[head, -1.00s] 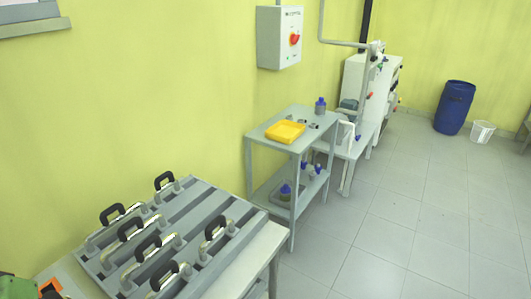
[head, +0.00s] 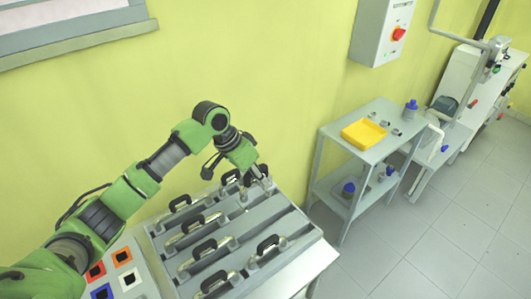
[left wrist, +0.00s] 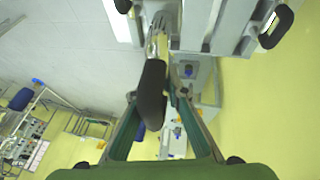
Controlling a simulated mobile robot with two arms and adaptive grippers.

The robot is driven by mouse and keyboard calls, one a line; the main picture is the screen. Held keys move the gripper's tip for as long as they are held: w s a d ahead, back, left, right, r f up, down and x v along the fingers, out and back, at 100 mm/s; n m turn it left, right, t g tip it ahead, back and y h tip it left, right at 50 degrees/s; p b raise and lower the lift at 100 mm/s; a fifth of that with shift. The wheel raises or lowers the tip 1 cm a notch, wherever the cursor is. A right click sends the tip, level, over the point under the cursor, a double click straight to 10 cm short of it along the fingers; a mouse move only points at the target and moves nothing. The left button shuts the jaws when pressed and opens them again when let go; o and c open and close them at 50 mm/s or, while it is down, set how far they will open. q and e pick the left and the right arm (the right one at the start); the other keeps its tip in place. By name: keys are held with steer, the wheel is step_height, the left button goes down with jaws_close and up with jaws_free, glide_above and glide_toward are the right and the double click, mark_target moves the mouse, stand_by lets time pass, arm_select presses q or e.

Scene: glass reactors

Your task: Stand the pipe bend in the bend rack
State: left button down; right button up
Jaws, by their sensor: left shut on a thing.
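My left gripper (head: 266,184) is over the far end of a grey slotted rack (head: 243,222). It is shut on a piece with a dark curved grip and a shiny metal part, which looks like the pipe bend. In the left wrist view the pipe bend (left wrist: 152,90) is between the fingers (left wrist: 155,112), its metal end towards the grey rack. The fingers hide part of it, and I cannot tell whether it touches the rack. Similar black-and-metal pieces (head: 203,248) stand in rows on the rack. My right gripper is not in view.
A panel with coloured square frames (head: 122,257) lies left of the rack. A steel shelf (head: 348,138) with a yellow tray (head: 363,134) and bottles stands to the right. The yellow wall is close behind the rack. The floor at the right is clear.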

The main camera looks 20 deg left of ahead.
arm_select(q)
steer(key=shift+w+d+f, duration=0.1)
steer(key=shift+f, duration=0.25)
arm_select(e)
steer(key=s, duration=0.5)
arm_select(q)
steer(key=shift+f, duration=0.55)
steer(key=shift+f+b, duration=7.15)
steer(key=shift+f, duration=1.6)
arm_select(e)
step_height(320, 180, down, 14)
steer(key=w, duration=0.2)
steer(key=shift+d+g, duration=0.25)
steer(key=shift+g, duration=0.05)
arm_select(q)
steer(key=shift+f, duration=0.3)
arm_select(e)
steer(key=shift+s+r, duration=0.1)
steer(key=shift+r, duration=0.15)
